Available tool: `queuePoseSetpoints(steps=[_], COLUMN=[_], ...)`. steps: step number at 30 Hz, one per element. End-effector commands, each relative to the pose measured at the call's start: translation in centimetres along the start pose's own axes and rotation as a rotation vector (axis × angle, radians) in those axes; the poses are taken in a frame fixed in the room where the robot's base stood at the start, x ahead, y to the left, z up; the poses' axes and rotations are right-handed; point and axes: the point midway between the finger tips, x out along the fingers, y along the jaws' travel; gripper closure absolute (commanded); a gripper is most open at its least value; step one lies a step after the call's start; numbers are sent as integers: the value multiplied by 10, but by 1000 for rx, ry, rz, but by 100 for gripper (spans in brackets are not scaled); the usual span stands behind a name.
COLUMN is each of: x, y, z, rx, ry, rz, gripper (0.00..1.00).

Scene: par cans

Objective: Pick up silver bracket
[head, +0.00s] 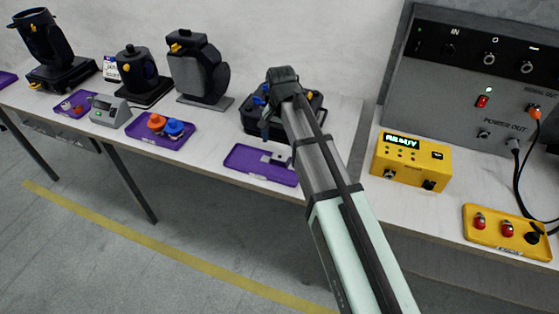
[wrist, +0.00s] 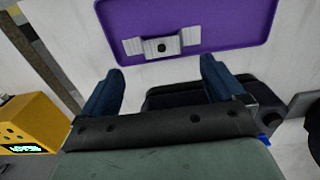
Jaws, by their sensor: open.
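The silver bracket (wrist: 161,46) is a small flat metal piece with a dark round hole near its middle. It lies on a purple tray (wrist: 235,22) in the wrist view, and in the head view the bracket (head: 277,158) sits on the right part of the tray (head: 247,166). My gripper (wrist: 158,78) is open and empty, its two dark blue fingers spread apart. The bracket is ahead of the fingers and apart from them. In the head view my arm hides part of the gripper, and the hand is over a black object behind the tray.
A black object (head: 258,121) stands just behind the tray. A purple tray (head: 150,134) with orange and blue parts lies to the left. A yellow box (head: 410,163) with a lit display stands on the right. The table's front edge is close to the trays.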

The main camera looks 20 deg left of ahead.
Motion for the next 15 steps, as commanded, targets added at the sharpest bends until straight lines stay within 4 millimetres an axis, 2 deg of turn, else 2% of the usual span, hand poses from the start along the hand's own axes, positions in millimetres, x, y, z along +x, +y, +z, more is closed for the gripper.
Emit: queuePoseSetpoints(steps=[3, 15], x=[12, 29], y=[0, -1], z=[0, 1], rx=[0, 0], ry=[0, 0], rz=[0, 0], gripper=[5, 5])
